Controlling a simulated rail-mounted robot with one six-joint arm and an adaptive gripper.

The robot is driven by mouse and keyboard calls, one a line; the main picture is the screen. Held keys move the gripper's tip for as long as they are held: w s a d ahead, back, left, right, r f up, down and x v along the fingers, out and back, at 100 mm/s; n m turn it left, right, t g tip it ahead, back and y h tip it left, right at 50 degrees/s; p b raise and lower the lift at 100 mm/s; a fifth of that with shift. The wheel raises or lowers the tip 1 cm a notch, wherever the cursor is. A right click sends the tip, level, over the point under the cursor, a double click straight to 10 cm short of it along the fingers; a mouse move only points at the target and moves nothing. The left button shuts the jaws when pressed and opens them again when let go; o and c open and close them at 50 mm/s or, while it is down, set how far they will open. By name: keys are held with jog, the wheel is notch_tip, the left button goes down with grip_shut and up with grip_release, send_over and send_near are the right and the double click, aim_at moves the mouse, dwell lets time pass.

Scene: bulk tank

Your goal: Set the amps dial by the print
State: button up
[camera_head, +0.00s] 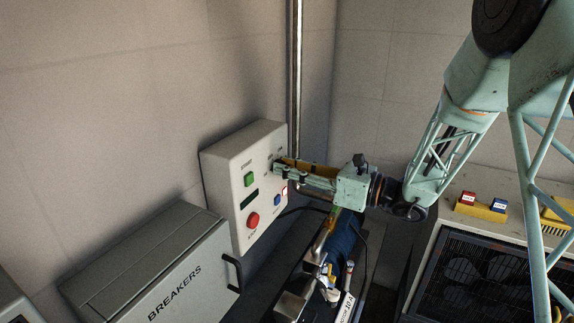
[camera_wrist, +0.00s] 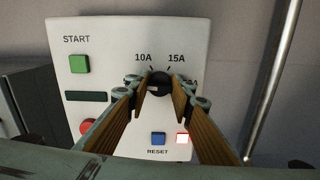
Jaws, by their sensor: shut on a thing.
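The amps dial (camera_wrist: 159,83) is a dark round knob on the upper right of a white control panel (camera_head: 222,164). In the wrist view the printed marks 10A (camera_wrist: 143,58) and 15A (camera_wrist: 176,58) stand above it with short tick lines. A third mark at its right is mostly hidden by a finger, with only its end showing. My gripper (camera_wrist: 159,92) is shut on the dial, one finger on each side. In the head view my gripper (camera_head: 281,165) reaches the panel from the right and hides the dial. I cannot tell where the dial points.
The panel also has a green START button (camera_wrist: 79,64), a dark display (camera_wrist: 86,96), a red button (camera_wrist: 87,126), a blue RESET button (camera_wrist: 158,138) and a lit red-white square (camera_wrist: 182,139). A BREAKERS box (camera_head: 160,270) stands left below. A metal pipe (camera_head: 295,75) runs up behind.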

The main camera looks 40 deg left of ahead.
jog(key=m+p, duration=1)
jog(key=p, duration=0.1)
jog(key=shift+w, duration=0.1)
jog(key=shift+f+m, duration=0.1)
jog(key=shift+m, duration=0.3)
dwell(0.4)
jog(key=o, duration=0.9)
jog(key=shift+c, duration=0.2)
jog(key=shift+d, duration=0.15)
jog(key=w+d, duration=0.2)
jog(key=d, duration=0.9)
jog(key=shift+d, duration=0.25)
